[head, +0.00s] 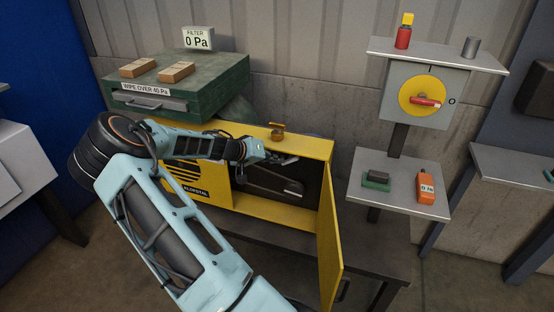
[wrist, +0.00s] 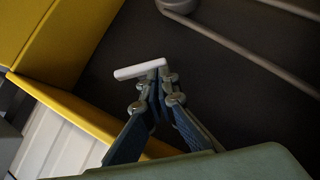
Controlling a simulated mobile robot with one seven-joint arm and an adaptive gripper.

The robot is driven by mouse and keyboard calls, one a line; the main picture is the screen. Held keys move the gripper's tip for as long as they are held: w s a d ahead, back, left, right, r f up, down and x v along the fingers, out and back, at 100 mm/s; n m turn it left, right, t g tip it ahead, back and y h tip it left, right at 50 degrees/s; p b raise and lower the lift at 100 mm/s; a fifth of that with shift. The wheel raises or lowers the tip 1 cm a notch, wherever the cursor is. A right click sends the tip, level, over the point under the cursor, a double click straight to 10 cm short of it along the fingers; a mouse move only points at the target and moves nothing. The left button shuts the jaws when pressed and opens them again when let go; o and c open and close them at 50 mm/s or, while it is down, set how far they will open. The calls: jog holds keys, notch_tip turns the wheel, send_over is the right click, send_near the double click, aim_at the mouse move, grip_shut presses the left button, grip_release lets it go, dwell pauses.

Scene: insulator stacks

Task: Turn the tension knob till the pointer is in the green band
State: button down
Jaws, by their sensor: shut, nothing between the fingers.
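My gripper (head: 290,160) reaches in at the opening of a yellow cabinet (head: 325,150). In the wrist view its fingertips (wrist: 158,78) are together, with nothing between them. A small white bar (wrist: 140,70) shows right at the fingertips; I cannot tell whether they touch it. In the head view a pale bar (head: 293,192) shows low inside the cabinet, below the gripper. A grey round part (wrist: 178,4) is cut off at the top of the wrist view. I cannot make out a tension knob, pointer or green band for certain.
The cabinet's yellow door (head: 330,245) stands open at the right. A small brass-coloured item (head: 277,133) is on the cabinet top. A green box (head: 200,85) stands behind, left. A red-handled switch (head: 425,101) and a shelf (head: 390,195) are at right.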

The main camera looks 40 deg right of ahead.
jog(key=f+b, duration=0.1)
jog(key=h+b, duration=0.1)
jog(key=b, duration=0.1)
jog(key=shift+s+f+n+g, duration=0.25)
jog(key=shift+f+n+g, duration=0.05)
jog(key=shift+f+g, duration=0.1)
jog(key=shift+r, duration=0.1)
